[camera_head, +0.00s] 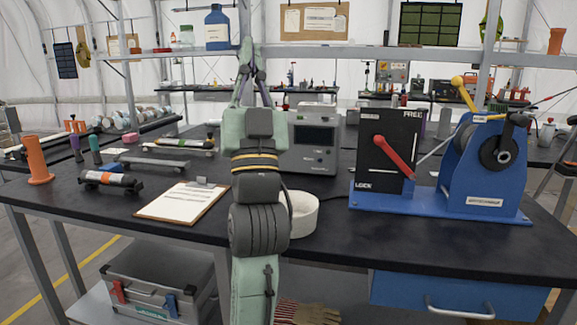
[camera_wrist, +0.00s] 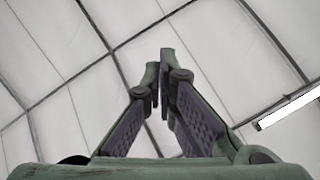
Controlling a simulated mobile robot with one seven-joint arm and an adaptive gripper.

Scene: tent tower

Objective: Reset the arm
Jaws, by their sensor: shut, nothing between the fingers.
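My gripper (camera_head: 247,45) points straight up in the head view, with my arm standing upright in front of the bench. In the wrist view my gripper (camera_wrist: 159,68) has its fingertips together, with nothing between them.
A dark bench (camera_head: 330,225) spans the view. A shelf (camera_head: 345,52) runs behind my gripper.

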